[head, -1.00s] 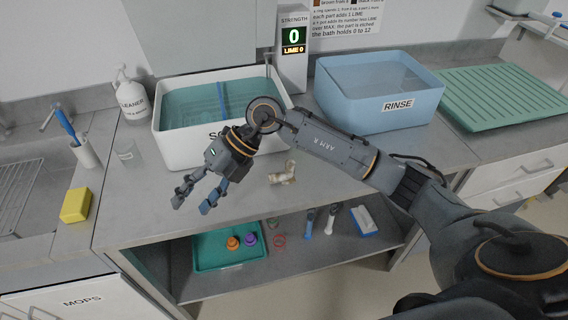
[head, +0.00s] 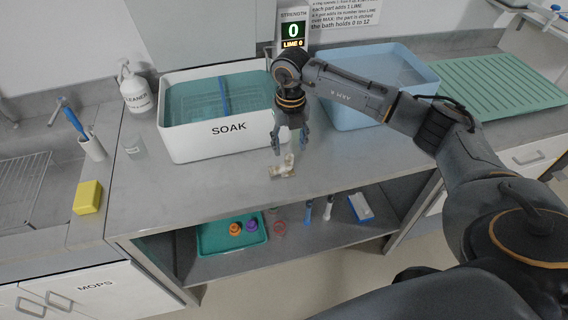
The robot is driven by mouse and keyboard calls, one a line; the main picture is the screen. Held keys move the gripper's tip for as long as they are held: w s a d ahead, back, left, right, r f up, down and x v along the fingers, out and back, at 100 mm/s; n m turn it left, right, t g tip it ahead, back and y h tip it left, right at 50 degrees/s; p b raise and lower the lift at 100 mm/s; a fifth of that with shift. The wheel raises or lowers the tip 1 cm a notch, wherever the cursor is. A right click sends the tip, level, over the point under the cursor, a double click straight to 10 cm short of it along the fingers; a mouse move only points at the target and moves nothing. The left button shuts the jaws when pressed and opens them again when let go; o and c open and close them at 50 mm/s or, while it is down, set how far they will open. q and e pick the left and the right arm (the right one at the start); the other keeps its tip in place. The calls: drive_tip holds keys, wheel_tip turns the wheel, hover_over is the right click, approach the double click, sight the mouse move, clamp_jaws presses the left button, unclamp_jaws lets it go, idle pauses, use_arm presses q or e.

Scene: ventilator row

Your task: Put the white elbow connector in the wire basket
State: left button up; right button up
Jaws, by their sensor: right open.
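The white elbow connector (head: 282,170), off-white with tan patches, lies on the grey counter in front of the gap between the SOAK and RINSE tubs. My right gripper (head: 290,148) points down with its fingers apart, just above and behind the connector; it holds nothing. Whether the fingertips touch the connector, I cannot tell. My left gripper is not in view.
The white SOAK tub (head: 230,141) holds teal liquid and a blue bar. The blue RINSE tub (head: 345,119) is partly behind my right arm. A yellow sponge (head: 88,197) lies left. A teal tray (head: 230,246) with small parts sits on the lower shelf. The front counter is mostly clear.

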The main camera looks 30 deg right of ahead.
sight(289, 156)
drive_tip(key=shift+f+p, duration=0.5)
drive_tip(key=shift+f, duration=0.1)
wheel_tip(289, 156, down, 4)
drive_tip(key=shift+r+p, duration=0.2)
drive_tip(key=shift+p, duration=0.55)
drive_tip(key=shift+f, duration=0.4)
drive_tip(key=shift+w, duration=0.1)
clamp_jaws()
drive_tip(key=shift+r, duration=0.15)
